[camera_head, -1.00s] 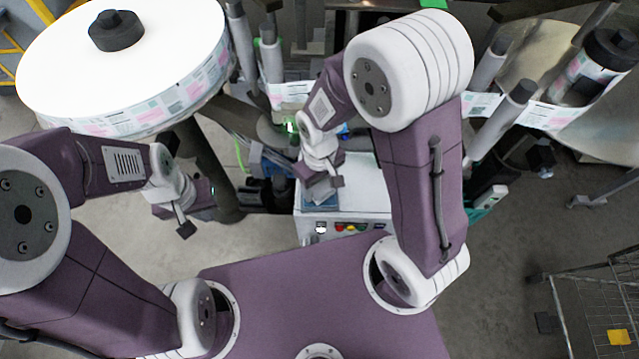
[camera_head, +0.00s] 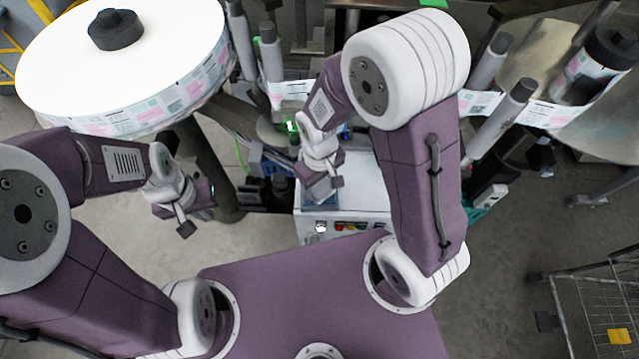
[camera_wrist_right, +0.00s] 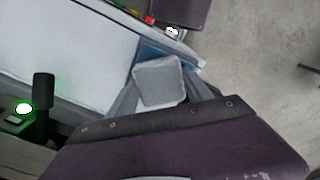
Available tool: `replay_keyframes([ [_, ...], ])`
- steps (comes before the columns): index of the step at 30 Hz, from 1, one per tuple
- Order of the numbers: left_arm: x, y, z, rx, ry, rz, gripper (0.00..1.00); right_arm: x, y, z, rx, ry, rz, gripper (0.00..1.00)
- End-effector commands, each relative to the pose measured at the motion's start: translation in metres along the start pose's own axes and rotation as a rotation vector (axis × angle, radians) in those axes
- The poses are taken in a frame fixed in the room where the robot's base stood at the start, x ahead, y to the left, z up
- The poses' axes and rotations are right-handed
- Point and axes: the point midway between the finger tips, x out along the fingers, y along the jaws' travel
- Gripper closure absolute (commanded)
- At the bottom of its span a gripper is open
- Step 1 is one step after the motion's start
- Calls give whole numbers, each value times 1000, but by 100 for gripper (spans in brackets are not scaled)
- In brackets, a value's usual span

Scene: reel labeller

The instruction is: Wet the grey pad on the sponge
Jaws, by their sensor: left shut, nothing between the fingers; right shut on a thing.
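My right gripper (camera_wrist_right: 160,95) is shut on the grey pad (camera_wrist_right: 158,82), a light grey square block between its fingers in the right wrist view. The blue sponge (camera_wrist_right: 150,52) shows past the pad's edge, on the corner of the white machine top. I cannot tell whether the pad touches it. In the head view my right gripper (camera_head: 323,188) is over the sponge (camera_head: 320,203), hiding most of it; the pad is hidden there. My left gripper (camera_head: 184,228) is shut and empty, hanging over the floor at the left.
The white cabinet top (camera_head: 365,185) is clear to the right of the gripper, with coloured buttons (camera_head: 350,227) on its front. A large label reel (camera_head: 120,60) stands at the upper left. Rollers (camera_head: 500,120) carry the label web at the right. A wire cart (camera_head: 600,300) stands lower right.

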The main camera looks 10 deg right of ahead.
Motion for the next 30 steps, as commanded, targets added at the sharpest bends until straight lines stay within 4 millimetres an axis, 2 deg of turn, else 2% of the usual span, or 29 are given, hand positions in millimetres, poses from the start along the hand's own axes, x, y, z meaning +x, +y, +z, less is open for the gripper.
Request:
replay_keyframes([
  [16,-2,0,0,0,0,0,100,-1,0,2,0,-5,-1,74],
  [30,-47,1,-5,0,0,0,100,-48,0,1,0,-2,0,74],
])
